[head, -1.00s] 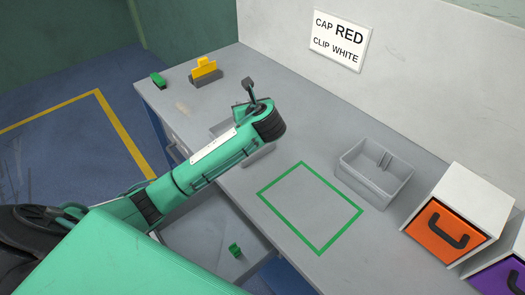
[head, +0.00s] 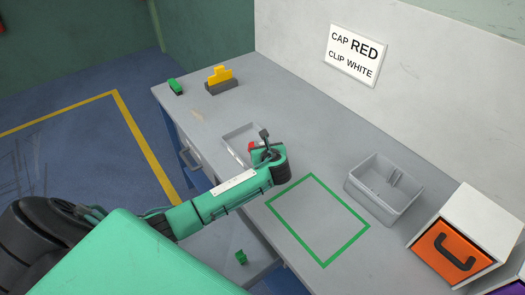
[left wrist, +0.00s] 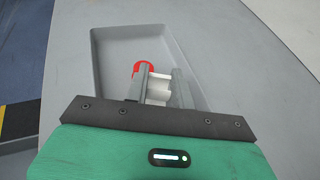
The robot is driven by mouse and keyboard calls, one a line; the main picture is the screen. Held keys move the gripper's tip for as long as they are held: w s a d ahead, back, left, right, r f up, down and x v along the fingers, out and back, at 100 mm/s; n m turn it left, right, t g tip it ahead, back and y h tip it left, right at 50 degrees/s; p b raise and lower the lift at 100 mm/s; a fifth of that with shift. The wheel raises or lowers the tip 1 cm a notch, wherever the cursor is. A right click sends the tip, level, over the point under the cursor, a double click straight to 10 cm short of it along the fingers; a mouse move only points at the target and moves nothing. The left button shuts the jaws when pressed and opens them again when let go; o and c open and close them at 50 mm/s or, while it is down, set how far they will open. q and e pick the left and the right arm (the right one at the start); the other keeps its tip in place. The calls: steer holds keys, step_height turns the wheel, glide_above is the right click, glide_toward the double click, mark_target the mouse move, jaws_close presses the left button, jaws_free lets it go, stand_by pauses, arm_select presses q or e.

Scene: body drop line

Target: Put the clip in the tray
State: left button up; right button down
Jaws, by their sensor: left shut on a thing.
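My left gripper (head: 260,150) is low at the near right side of a shallow grey tray (head: 236,133) on the bench. In the left wrist view its two fingers (left wrist: 160,77) are shut on a white piece, which I take as the clip (left wrist: 158,90). A red piece (left wrist: 143,67) shows by the left fingertip, and red also shows beside the gripper in the head view (head: 252,146). I cannot tell whether red and white are one thing. The tray's recess (left wrist: 115,60) lies behind the fingers. My right gripper is out of view.
A deeper grey bin (head: 397,205) stands right of a green outlined square (head: 318,219). An orange-fronted drawer unit (head: 447,253) is at the right. A yellow block in a dark holder (head: 220,80) and a green piece (head: 175,87) sit at the far left. A wall sign (head: 354,55) reads "CAP RED, CLIP WHITE".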

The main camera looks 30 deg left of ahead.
arm_select(q)
step_height(320, 180, down, 4)
steer(key=shift+r, duration=0.2)
steer(key=o, duration=1)
steer(key=shift+c, duration=0.2)
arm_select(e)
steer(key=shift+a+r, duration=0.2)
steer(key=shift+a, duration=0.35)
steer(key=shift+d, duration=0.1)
